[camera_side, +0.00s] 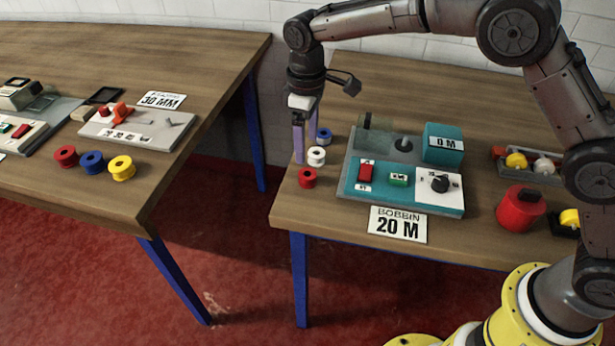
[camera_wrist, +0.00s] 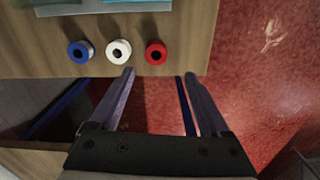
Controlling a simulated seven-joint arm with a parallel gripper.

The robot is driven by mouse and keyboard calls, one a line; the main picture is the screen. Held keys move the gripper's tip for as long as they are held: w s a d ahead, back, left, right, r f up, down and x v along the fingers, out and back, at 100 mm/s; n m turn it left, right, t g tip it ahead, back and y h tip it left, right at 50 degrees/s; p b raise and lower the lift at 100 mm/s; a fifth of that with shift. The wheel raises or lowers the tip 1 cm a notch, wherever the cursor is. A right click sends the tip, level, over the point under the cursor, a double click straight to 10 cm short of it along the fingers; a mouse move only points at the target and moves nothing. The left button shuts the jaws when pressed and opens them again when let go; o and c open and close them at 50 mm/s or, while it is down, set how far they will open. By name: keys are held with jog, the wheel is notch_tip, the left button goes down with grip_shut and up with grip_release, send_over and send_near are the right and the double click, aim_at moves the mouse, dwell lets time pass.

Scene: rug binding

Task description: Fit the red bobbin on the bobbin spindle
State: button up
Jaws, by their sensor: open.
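The red bobbin (camera_side: 307,178) stands on the right-hand table near its left edge, at the front of a row with a white bobbin (camera_side: 317,156) and a blue bobbin (camera_side: 324,136). My gripper (camera_side: 306,148) points down, open and empty, near the row. In the wrist view, the red bobbin (camera_wrist: 156,52) lies just beyond the fingertips (camera_wrist: 159,75), between the lines of the two fingers, not touched. The bobbin machine (camera_side: 357,198) has a teal front; a dark upright peg (camera_side: 403,144) on its top looks like the spindle, with no bobbin visible on it.
The machine has a red switch (camera_side: 366,172), a green button (camera_side: 398,180), a black knob (camera_side: 439,184) and a "0 M" display (camera_side: 446,144). A "BOBBIN 20 M" card (camera_side: 398,224) lies in front. A red canister (camera_side: 520,208) stands right. A gap separates the left table (camera_side: 60,197).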

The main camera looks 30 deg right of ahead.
send_over(307, 172)
jog(key=s, duration=0.1)
jog(key=f, duration=0.5)
jog(key=shift+s+a, duration=0.2)
jog(key=shift+a, duration=0.2)
jog(key=shift+w+d+f, duration=0.1)
jog(key=shift+w+f, duration=0.05)
jog(key=shift+f, duration=1.2)
jog(key=shift+w+d+f, duration=0.1)
jog(key=shift+f, duration=1.25)
grip_shut()
